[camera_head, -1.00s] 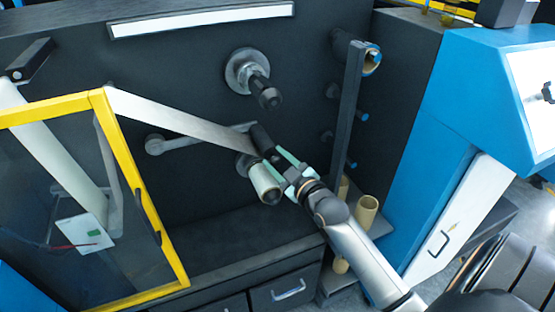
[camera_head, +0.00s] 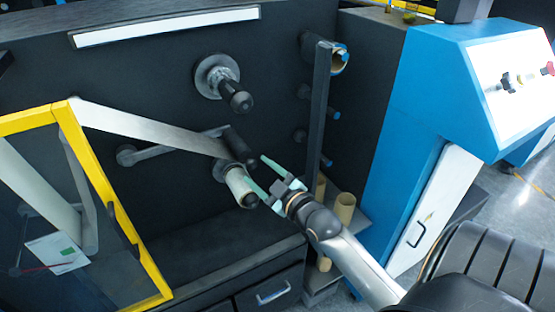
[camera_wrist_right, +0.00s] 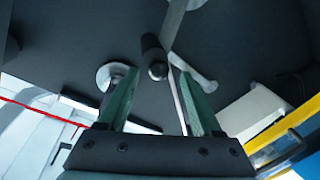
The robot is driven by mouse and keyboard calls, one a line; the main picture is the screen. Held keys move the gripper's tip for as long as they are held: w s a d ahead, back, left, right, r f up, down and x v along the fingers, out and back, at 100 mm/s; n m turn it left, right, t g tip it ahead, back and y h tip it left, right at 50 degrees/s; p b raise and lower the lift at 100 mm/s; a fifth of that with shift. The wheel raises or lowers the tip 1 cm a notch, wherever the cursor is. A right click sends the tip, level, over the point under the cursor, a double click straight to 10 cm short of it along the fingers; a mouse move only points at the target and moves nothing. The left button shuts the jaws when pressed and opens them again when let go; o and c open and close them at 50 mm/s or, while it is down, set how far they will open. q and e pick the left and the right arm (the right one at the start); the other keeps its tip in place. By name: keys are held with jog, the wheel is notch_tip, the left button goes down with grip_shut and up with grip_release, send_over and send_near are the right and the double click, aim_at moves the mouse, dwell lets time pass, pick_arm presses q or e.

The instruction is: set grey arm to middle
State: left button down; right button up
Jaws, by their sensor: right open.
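The grey arm (camera_head: 180,143) runs from a round pivot at the left up to the right across the dark machine face. A black roller (camera_head: 238,150) sticks out from its far end. My right gripper (camera_head: 256,168) is open, its green fingers spread just off the roller's front end, with a small gap. In the right wrist view the roller (camera_wrist_right: 153,58) points toward the space between the two fingers (camera_wrist_right: 158,92), and the grey arm (camera_wrist_right: 198,75) shows behind. I see nothing held. My left gripper is out of view.
A pale roll on a spindle (camera_head: 241,188) sits just below the roller, close to the lower finger. A pale web (camera_head: 150,125) slants down to the roller. A black spindle (camera_head: 230,88) is above, a yellow-framed door (camera_head: 95,170) at left, a dark post (camera_head: 319,115) at right.

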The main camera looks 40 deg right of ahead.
jog(key=s, duration=0.8)
jog(key=shift+a+r, duration=0.3)
jog(key=shift+a, duration=0.05)
jog(key=shift+f, duration=0.1)
jog(key=s+a+f+m+g+y, duration=0.1)
jog(key=s+a+f+g, duration=0.3)
jog(key=a+f, duration=0.5)
jog(key=s+a+f+m+g+y+p, duration=0.1)
jog(key=s+a+f+g, duration=0.3)
jog(key=s+a+f, duration=0.4)
notch_tip(320, 180, down, 8)
jog(key=shift+a+r+m+y+p, duration=0.3)
jog(key=shift+a+m+y, duration=0.15)
jog(key=shift+m+y, duration=0.4)
jog(key=shift+c, duration=0.3)
